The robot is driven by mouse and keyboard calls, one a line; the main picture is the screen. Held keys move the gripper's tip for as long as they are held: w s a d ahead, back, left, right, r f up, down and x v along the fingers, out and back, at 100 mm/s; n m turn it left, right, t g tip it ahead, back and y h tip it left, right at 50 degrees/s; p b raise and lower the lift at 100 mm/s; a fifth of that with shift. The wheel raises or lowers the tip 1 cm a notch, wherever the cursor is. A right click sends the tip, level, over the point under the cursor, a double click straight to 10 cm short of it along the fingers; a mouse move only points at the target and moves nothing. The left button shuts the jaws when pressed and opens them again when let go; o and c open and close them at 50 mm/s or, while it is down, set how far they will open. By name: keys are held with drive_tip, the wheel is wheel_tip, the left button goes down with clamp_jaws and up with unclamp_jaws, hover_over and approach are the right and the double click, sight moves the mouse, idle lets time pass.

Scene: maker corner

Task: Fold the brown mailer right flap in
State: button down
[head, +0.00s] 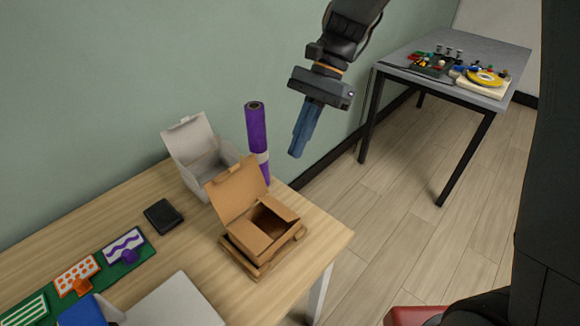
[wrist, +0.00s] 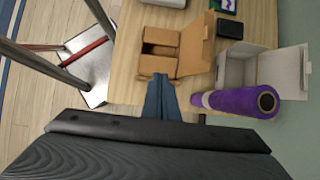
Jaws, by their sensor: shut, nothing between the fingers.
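The brown mailer (head: 252,236) stands near the table's right end, its lid (head: 235,189) raised and leaning back. Its right flap (head: 280,208) looks folded inward, lying over the right part of the dark opening; whether it is fully flat I cannot tell. In the wrist view the mailer (wrist: 196,55) shows the flap (wrist: 158,66) on the side nearest my fingers, with the opening beyond it. My gripper (head: 297,153) is shut and empty, raised above and to the right of the mailer, apart from it. Its blue fingers also show in the wrist view (wrist: 162,88).
A white open box (head: 195,157) and an upright purple roll (head: 257,135) stand behind the mailer. A black block (head: 162,216) and a green board (head: 128,258) with patterned pieces lie to the left. A grey table (head: 460,60) with small parts stands at the back right.

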sight(274, 209)
drive_tip(key=p+x, duration=0.2)
drive_tip(key=x, duration=1.1)
drive_tip(key=shift+s+f, duration=0.1)
drive_tip(key=shift+p, duration=0.5)
